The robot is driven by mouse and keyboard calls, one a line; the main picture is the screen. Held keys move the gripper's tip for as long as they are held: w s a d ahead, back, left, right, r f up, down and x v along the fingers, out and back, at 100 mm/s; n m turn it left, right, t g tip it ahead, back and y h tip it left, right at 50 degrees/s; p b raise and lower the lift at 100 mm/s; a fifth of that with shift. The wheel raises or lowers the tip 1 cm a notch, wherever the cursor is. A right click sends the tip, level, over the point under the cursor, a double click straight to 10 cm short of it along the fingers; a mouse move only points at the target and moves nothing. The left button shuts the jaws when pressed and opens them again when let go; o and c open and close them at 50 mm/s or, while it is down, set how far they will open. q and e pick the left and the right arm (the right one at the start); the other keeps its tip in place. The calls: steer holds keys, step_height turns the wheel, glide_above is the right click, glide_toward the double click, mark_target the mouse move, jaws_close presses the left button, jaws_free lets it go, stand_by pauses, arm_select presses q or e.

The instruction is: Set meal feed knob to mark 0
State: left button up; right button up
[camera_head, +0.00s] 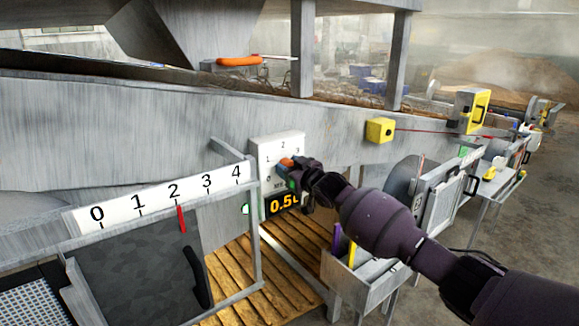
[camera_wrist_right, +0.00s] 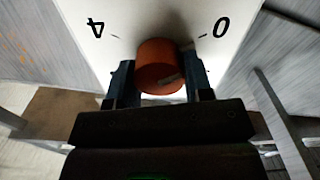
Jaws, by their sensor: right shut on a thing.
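My right gripper (camera_head: 291,167) is shut on the knob. In the right wrist view, the knob (camera_wrist_right: 158,65) is between the two dark fingers (camera_wrist_right: 160,85), and the upside-down marks 4 and 0 show beyond it. A short grey mark lies on the knob's near right side; which number it points to I cannot tell. A display (camera_head: 283,203) under the knob reads 0.5, its last digit partly hidden. My left gripper is not in view.
A white scale (camera_head: 155,197) marked 0 to 4 with a red pointer near 2 stands at left, above a dark gate with a black handle (camera_head: 195,277). A yellow box (camera_head: 380,130) is on the chute wall. A grey bin (camera_head: 370,280) stands below my right arm.

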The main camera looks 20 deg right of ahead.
stand_by(0.3)
steer(key=o, duration=0.9)
steer(key=shift+s, duration=0.1)
steer(key=v, duration=1)
steer(key=shift+s, duration=0.3)
steer(key=shift+d, duration=0.15)
steer(key=shift+n, duration=0.3)
